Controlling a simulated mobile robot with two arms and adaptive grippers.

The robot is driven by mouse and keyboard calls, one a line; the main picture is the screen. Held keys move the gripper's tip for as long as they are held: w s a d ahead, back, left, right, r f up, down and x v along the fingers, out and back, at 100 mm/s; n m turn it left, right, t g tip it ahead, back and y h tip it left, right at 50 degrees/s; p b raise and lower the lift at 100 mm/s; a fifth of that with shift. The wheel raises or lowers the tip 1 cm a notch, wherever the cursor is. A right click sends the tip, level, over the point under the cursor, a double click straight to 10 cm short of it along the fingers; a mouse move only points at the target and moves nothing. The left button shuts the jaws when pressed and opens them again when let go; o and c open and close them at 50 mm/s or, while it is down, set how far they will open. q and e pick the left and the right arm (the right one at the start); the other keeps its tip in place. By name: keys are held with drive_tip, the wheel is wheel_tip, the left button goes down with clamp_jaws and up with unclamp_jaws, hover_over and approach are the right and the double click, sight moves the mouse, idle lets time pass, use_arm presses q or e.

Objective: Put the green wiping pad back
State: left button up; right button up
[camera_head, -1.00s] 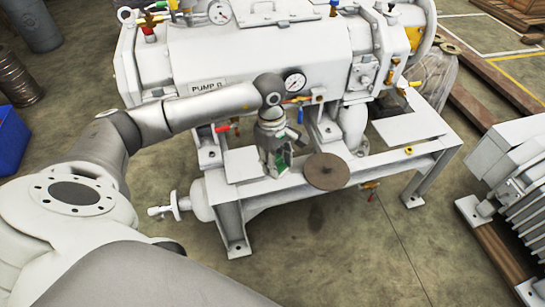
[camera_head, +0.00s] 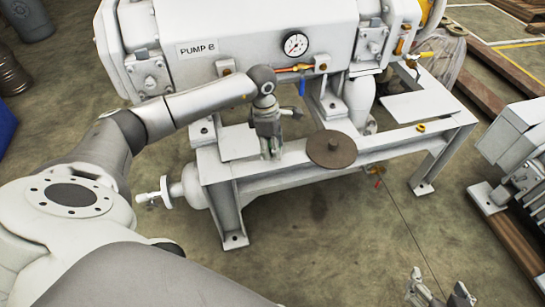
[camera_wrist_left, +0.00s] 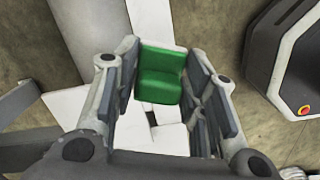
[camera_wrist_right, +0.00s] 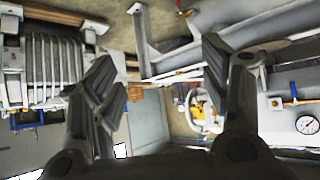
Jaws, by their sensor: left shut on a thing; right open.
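The green wiping pad (camera_wrist_left: 161,76) is between the fingers of my left gripper in the left wrist view. My left gripper (camera_head: 270,150) is shut on it, pointing down over the front white beam of the pump frame (camera_head: 285,170), beside the brown round disc. The pad is mostly hidden by the gripper in the head view. From these views I cannot tell whether the pad touches the frame. My right gripper (camera_head: 440,292) is open and empty at the bottom right of the head view, over the floor; its spread fingers also show in the right wrist view (camera_wrist_right: 160,85).
The brown disc (camera_head: 332,149) sits on the beam just right of my left gripper. Pump B's white body (camera_head: 245,45), with a gauge (camera_head: 296,44), stands behind. A white finned unit (camera_head: 515,150) stands at the right. The floor before the frame is clear.

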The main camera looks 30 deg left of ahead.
sight(272, 163)
use_arm(q)
wheel_tip(272, 163, down, 4)
drive_tip(key=shift+f+b, duration=0.15)
drive_tip(key=shift+b, duration=0.4)
drive_tip(key=shift+f, duration=0.1)
use_arm(e)
drive_tip(key=w+r+t, duration=0.1)
drive_tip(key=w+a+r+t, duration=0.1)
drive_tip(key=w+r+t+y, duration=0.1)
drive_tip(key=r, duration=0.1)
drive_tip(key=shift+w+a+r, duration=0.1)
drive_tip(key=shift+w+a, duration=0.2)
drive_tip(key=shift+w+r, duration=0.1)
use_arm(q)
drive_tip(key=shift+f, duration=0.1)
drive_tip(key=o, duration=1)
drive_tip(key=shift+c, duration=0.2)
use_arm(e)
drive_tip(key=shift+w+a+r+t, duration=0.1)
drive_tip(key=shift+r+t, duration=0.1)
drive_tip(key=shift+t, duration=0.2)
